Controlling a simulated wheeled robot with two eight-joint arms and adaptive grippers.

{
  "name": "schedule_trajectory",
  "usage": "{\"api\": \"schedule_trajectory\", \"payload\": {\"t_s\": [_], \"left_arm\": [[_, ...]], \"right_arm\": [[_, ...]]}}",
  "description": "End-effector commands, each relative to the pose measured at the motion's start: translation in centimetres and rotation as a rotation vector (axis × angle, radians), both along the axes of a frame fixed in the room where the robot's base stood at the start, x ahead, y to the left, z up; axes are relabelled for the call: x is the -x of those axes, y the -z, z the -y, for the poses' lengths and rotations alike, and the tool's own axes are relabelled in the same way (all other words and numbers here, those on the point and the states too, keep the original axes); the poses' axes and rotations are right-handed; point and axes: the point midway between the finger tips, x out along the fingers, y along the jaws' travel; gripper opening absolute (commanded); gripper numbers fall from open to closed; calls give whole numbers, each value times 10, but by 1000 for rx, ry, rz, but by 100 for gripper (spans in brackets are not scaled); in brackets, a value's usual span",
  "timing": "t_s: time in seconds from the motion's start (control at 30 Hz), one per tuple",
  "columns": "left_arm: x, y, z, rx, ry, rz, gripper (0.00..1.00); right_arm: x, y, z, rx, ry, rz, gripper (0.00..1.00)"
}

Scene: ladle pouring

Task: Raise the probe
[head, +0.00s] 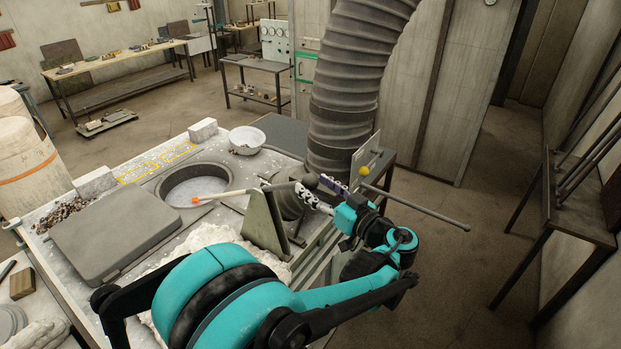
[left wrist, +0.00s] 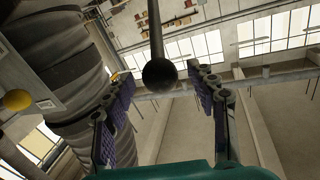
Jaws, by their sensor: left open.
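The probe (head: 238,191) is a thin rod with an orange tip at its left end and a dark ball knob (head: 310,181) at its right end. It lies over a grey-green upright bracket, its tip near the round opening's edge. My left gripper (head: 318,190) is open beside the knob. In the left wrist view the dark knob (left wrist: 160,75) shows between the two spread fingers of my left gripper (left wrist: 203,90), with the rod running away above it. I cannot tell whether a finger touches it. My right gripper is out of view.
A round opening (head: 194,184) sits in the worktop. A ribbed duct (head: 350,80) rises close behind my gripper. A yellow ball (head: 364,171) and a long grey rod (head: 420,209) are close to my wrist. A grey lid (head: 128,230) lies left, and a white bowl (head: 247,139) behind.

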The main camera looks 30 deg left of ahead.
Motion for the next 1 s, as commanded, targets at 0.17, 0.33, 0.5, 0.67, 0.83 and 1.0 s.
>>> {"api": "schedule_trajectory", "payload": {"t_s": [0.17, 0.33, 0.5, 0.67, 0.83, 1.0], "left_arm": [[-6, -1, -18, 1, 0, -1, 57], [-8, 0, -21, 1, 1, -1, 57], [-8, 0, -21, 1, 1, -1, 52], [-8, 0, -21, 1, 1, -1, 10], [-8, 1, -21, 0, 1, -1, 0], [-7, 14, -16, -35, 2, 5, 0]], "right_arm": [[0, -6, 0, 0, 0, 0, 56], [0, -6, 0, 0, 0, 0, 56], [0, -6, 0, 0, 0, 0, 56], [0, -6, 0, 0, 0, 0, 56], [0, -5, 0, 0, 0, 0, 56], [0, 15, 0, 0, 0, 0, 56]]}}
